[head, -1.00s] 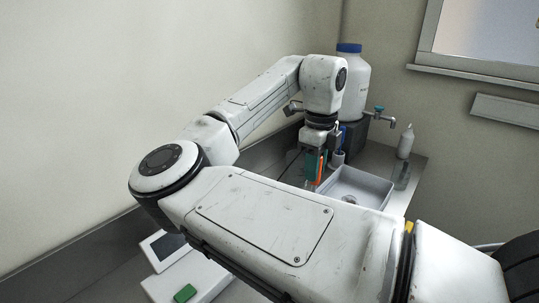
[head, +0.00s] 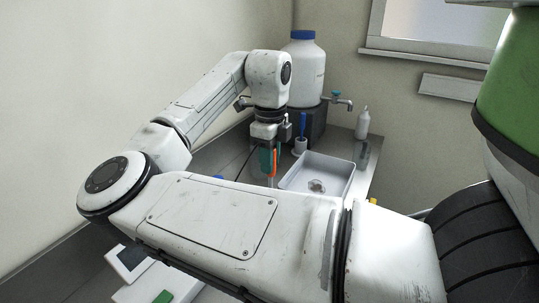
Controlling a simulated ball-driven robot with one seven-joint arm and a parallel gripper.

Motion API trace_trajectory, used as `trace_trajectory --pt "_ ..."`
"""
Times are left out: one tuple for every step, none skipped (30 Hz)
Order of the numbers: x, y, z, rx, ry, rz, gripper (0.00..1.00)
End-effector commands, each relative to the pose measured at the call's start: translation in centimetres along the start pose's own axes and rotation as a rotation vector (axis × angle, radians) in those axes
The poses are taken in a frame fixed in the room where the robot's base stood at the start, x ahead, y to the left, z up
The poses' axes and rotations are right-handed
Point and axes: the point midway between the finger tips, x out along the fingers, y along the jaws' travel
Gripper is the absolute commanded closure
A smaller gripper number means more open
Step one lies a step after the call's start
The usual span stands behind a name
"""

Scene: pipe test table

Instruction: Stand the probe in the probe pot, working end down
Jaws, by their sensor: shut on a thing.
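My gripper (head: 267,148) points down above the bench, just left of the white tray and in front of the bottle's stand. It is shut on a slim upright thing, taken to be the probe (head: 274,164), with orange and teal at the jaws. I cannot tell jaw colour from probe colour here. A grey tip shows below, and a thin dark cable runs off to the left. A small white pot (head: 300,147) with a blue rod standing in it is right of and behind my gripper, apart from the held thing. I cannot tell whether this is the probe pot.
The white tray (head: 342,172) holds a small clear object. A large blue-capped bottle (head: 304,72) with a tap stands on a dark block behind. A white squeeze bottle (head: 362,124) is at right. My arm hides much of the bench.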

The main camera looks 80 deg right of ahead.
Motion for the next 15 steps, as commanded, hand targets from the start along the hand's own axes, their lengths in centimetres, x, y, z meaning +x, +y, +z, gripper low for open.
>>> trace_trajectory --pt "0.6 0.0 0.0 0.0 0.002 0.0 1.0" --pt "0.8 0.0 -0.1 0.0 0.002 0.0 1.0" --pt "1.1 0.0 -0.1 0.0 0.002 0.0 1.0" --pt "1.3 0.0 -0.1 0.0 0.002 0.0 1.0" --pt "1.5 0.0 0.0 0.0 0.002 0.0 1.0" --pt "1.8 0.0 0.0 0.0 0.001 0.0 1.0" --pt "2.0 0.0 0.0 0.0 0.001 0.0 1.0" --pt "2.2 0.0 0.0 0.0 0.001 0.0 1.0" --pt "2.5 0.0 0.0 0.0 0.001 0.0 1.0" --pt "2.8 0.0 0.0 0.0 0.002 0.0 1.0" --pt "3.0 0.0 -0.1 0.0 0.002 0.0 1.0" --pt "3.3 0.0 -0.1 0.0 0.002 0.0 1.0" --pt "3.5 0.0 -0.1 0.0 0.002 0.0 1.0" --pt "3.7 0.0 -0.1 0.0 0.002 0.001 1.0" --pt "4.0 0.0 0.0 -0.001 0.001 0.001 1.0"
